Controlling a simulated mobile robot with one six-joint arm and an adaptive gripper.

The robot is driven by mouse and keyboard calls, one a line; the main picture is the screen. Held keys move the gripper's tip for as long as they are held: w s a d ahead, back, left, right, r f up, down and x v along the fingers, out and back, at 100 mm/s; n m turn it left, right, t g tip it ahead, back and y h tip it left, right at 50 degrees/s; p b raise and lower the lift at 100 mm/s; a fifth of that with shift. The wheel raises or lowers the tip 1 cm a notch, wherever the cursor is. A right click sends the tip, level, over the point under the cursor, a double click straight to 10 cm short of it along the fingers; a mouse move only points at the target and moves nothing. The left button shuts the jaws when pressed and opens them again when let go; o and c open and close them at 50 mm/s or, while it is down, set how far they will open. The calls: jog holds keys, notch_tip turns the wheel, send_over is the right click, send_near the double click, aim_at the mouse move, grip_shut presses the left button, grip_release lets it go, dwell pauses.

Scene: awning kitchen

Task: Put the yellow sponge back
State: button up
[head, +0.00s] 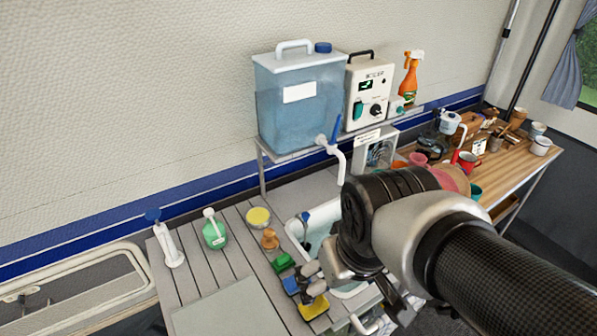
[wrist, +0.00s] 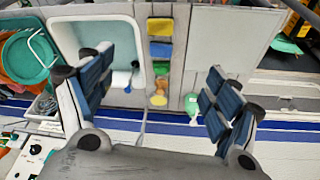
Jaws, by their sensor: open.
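The yellow sponge (head: 313,306) lies on the narrow counter strip beside the sink, at the near end of a row of sponges. It also shows at the top of the wrist view (wrist: 160,27). A blue sponge (wrist: 160,49) and a green sponge (wrist: 161,68) lie in line with it. My gripper (wrist: 160,66) is open and empty above the counter. In the wrist view its fingers are wide apart, one over the sink side and one over the board side, with the sponge row showing between them. In the head view, my arm hides part of the sink.
The sink (wrist: 117,45) is beside the sponges, a flat grey board (head: 235,308) on the other side. A wooden brush (head: 270,239), yellow round tin (head: 258,217) and green bottle (head: 214,232) stand behind. A blue water tank (head: 300,100) is on a raised shelf.

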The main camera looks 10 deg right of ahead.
jog(key=shift+m+t, duration=0.4)
jog(key=shift+t, duration=0.1)
jog(key=s, duration=0.1)
jog(key=s+r, duration=0.1)
jog(key=s, duration=0.1)
jog(key=s+r, duration=0.1)
jog(key=shift+s+r, duration=0.2)
jog(key=shift+s, duration=0.2)
jog(key=shift+c, duration=0.3)
